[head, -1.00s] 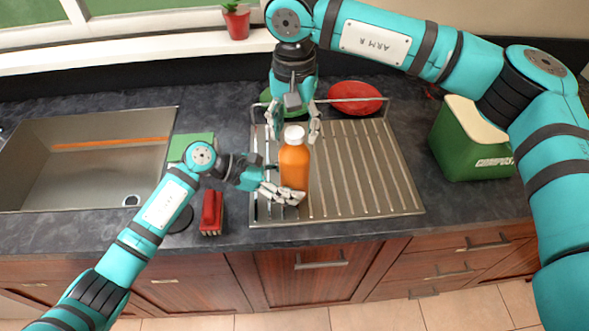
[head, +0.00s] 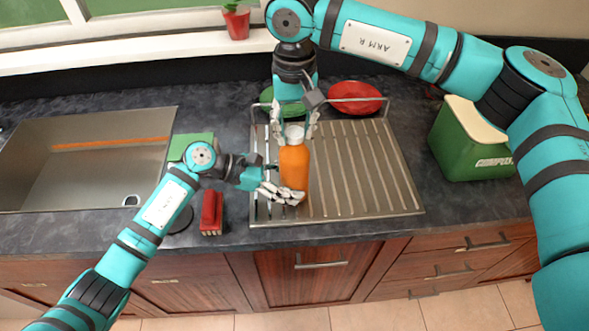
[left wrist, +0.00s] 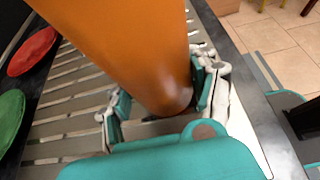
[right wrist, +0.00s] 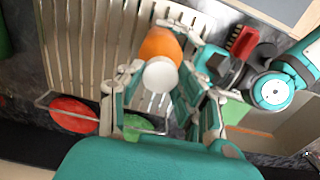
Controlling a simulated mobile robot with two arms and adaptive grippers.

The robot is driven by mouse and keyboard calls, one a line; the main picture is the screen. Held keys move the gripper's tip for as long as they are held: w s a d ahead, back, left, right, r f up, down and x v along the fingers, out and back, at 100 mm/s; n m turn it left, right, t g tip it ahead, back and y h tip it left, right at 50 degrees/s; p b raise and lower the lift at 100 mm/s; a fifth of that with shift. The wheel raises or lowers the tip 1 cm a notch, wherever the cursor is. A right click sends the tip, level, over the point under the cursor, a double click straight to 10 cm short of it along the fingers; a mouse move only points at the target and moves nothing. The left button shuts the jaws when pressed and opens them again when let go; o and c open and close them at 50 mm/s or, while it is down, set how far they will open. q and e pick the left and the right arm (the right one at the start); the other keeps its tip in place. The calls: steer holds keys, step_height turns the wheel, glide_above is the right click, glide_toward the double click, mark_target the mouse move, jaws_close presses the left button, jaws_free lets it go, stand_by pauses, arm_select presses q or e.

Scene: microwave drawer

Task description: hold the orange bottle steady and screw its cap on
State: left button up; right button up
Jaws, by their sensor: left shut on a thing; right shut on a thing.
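The orange bottle (head: 294,166) stands upright on the metal drainer. My left gripper (head: 283,193) is shut around its lower body; the left wrist view shows the fingers (left wrist: 165,110) on both sides of the bottle (left wrist: 140,50). The white cap (head: 294,133) sits at the top of the bottle. My right gripper (head: 295,125) comes from above with its fingers shut on the cap. In the right wrist view the cap (right wrist: 160,76) lies between the fingers, above the orange bottle (right wrist: 160,43). I cannot tell how far the cap is threaded.
The ribbed drainer (head: 365,170) has free room right of the bottle. A red plate (head: 355,97) and a green plate (head: 285,105) are behind. A red brush (head: 211,212) lies at left, near the sink (head: 80,165). A green canister (head: 460,145) stands at right.

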jaws_close()
steer(key=m, duration=0.9)
steer(key=shift+a, duration=0.1)
steer(key=m, duration=0.4)
steer(key=shift+m, duration=0.3)
steer(key=m, duration=0.4)
steer(key=shift+m, duration=0.3)
steer(key=o, duration=1)
jaws_free()
steer(key=shift+c, duration=0.2)
